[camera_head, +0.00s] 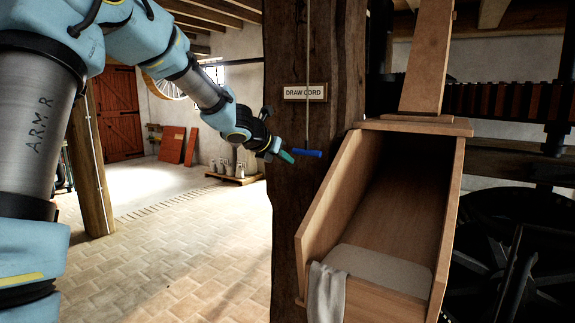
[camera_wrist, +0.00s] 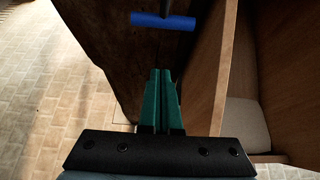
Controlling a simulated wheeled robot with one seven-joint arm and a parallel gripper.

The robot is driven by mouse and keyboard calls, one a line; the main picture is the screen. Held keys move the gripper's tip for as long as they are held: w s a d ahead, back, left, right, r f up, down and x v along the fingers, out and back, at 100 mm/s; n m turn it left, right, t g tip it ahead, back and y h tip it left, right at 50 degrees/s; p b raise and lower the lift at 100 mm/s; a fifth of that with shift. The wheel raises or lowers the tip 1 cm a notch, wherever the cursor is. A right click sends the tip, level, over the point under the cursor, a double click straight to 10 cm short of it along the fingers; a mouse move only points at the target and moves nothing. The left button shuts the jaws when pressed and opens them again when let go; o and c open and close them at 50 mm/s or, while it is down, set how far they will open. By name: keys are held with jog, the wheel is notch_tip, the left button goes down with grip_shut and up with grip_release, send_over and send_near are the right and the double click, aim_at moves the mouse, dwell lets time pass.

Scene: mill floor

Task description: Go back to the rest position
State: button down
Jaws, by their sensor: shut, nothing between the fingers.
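My gripper (camera_head: 287,156) has green fingers and is at the end of my blue and grey arm, beside the dark wooden post (camera_head: 306,220). In the wrist view my gripper (camera_wrist: 160,72) is shut with its fingers together and nothing between them. A blue cord handle (camera_head: 307,153) hangs on a thin cord in front of the post, just right of the fingertips. The handle also shows in the wrist view (camera_wrist: 163,21), beyond the fingertips with a gap between. A sign reading "DRAW CORD" (camera_head: 305,92) is on the post above the handle.
A wooden chute (camera_head: 322,194) opens right of the post, with pale material (camera_head: 380,268) in its lower end and a grey cloth (camera_head: 327,290) over its edge. Dark machinery (camera_head: 510,240) stands at the right. The tiled floor (camera_head: 165,255) left of the post is clear.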

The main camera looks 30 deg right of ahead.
jog(key=shift+s+a+r, duration=0.1)
jog(key=shift+a, duration=0.1)
jog(key=s+a+f+m+g+y, duration=0.1)
jog(key=s+a+f+m+y, duration=0.2)
jog(key=a+m, duration=0.5)
jog(key=s+a+f+m+g+y, duration=0.15)
jog(key=s+a+f+m, duration=0.35)
jog(key=a, duration=0.7)
jog(key=s+a+f+m+y, duration=0.25)
jog(key=a+f+m, duration=0.25)
jog(key=a, duration=0.6)
jog(key=s+a+f+m+g+y, duration=0.1)
jog(key=s+a+f+m+y, duration=0.2)
jog(key=s+a+m, duration=0.3)
jog(key=s+a, duration=0.3)
jog(key=a, duration=0.4)
jog(key=shift+f+m+g, duration=0.35)
jog(key=shift+f+m, duration=0.05)
jog(key=shift+a, duration=0.1)
